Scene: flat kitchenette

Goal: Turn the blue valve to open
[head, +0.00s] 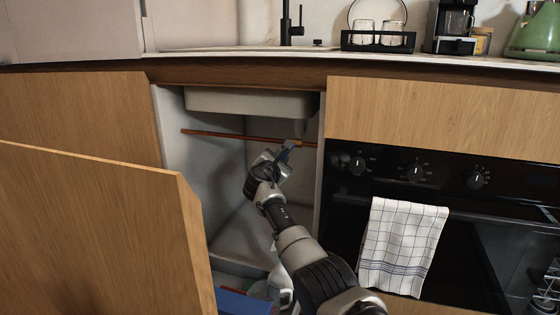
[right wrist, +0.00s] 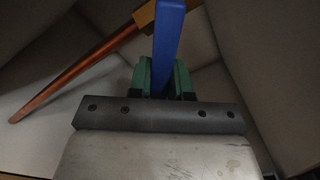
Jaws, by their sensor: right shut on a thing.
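The blue valve handle (head: 288,149) sits on a copper pipe (head: 225,134) under the sink, inside the open cabinet. In the right wrist view the handle (right wrist: 168,45) is a long blue bar, upright in the picture, beside the brass valve body (right wrist: 144,15). My right gripper (head: 280,158) reaches into the cabinet at the valve. Its green-padded fingers (right wrist: 162,76) are shut on the blue handle, one on each side. The fingers hide the handle's lower end. My left gripper is not in view.
The open wooden cabinet door (head: 95,225) stands at the left. The oven (head: 470,235) with a hanging checked towel (head: 402,245) is close on the right. The sink basin (head: 250,102) hangs above the pipe. Bottles (head: 282,285) stand on the cabinet floor.

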